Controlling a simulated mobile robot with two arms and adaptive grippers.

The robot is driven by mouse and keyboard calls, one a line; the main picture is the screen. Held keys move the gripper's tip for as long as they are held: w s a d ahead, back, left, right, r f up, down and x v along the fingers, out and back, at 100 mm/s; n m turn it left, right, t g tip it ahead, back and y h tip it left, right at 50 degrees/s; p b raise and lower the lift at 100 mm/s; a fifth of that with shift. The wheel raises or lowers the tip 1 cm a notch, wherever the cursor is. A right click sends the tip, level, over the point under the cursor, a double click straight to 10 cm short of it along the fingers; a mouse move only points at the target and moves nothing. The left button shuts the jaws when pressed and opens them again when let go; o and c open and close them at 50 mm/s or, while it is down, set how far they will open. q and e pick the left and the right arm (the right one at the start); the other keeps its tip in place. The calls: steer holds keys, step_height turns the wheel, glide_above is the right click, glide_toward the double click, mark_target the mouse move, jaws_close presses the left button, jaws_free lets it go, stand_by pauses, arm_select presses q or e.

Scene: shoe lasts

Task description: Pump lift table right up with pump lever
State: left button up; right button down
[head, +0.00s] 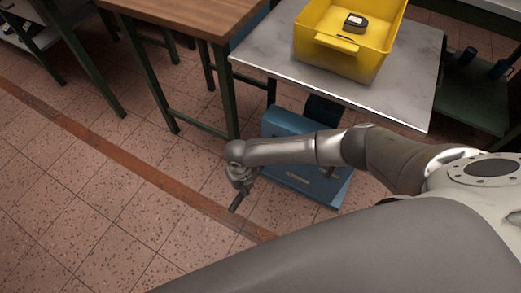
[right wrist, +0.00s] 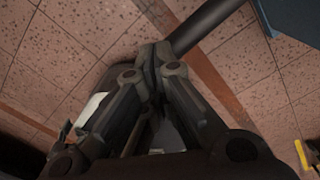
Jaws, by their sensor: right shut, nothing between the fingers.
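The lift table has a grey metal top (head: 270,62) and a blue base (head: 290,122) on the floor, at the upper right of the head view. My right arm reaches across in front of the base. My right gripper (head: 242,187) is low, just left of the base, and its fingers (right wrist: 156,58) are shut with nothing between them. A dark rod, which looks like the pump lever (right wrist: 208,24), runs slantwise past the fingertips in the right wrist view. Fingers hide part of it; I cannot tell whether they touch. A dark rod end also shows below the gripper in the head view (head: 236,204). My left gripper is not in view.
A yellow crate (head: 329,52) holding a dark object (head: 355,22) stands on the lift table top. A wooden-topped table (head: 190,14) with green legs stands to its left. A green shelf (head: 468,95) is at the right. The tiled floor at left is clear.

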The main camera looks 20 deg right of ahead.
arm_select(q)
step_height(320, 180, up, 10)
steer(key=p, duration=0.8)
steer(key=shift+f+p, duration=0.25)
steer(key=shift+p, duration=0.1)
arm_select(e)
step_height(320, 180, up, 11)
steer(key=w+d, duration=0.1)
steer(key=shift+w+d+r, duration=0.15)
steer(key=shift+d+r, duration=0.05)
steer(key=shift+d, duration=0.1)
